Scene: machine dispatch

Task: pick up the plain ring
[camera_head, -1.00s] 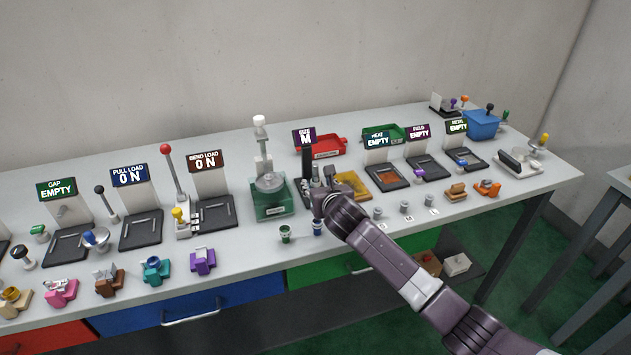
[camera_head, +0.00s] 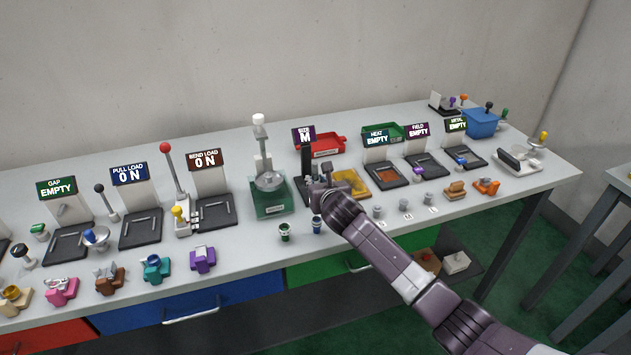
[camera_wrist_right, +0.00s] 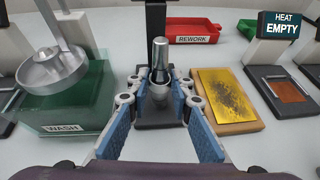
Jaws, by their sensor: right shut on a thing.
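The plain ring (camera_wrist_right: 160,89) shows in the right wrist view as a small grey metal ring between my fingertips. A silver upright pin (camera_wrist_right: 160,58) stands at the ring; I cannot tell for certain whether the ring is around its foot or just in front of it. My right gripper (camera_wrist_right: 161,94) is shut on the ring, low at the black base of the size station (camera_wrist_right: 158,124). In the head view my right gripper (camera_head: 321,178) is at this station, and its own wrist hides the ring. My left gripper is not in view.
The green wash stand (camera_head: 269,209) is close on the left of the gripper. A yellow plate on a wooden block (camera_wrist_right: 226,97) is close on the right. The red rework tray (camera_head: 328,148) lies behind. Small green and blue cups (camera_head: 284,232) stand in front.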

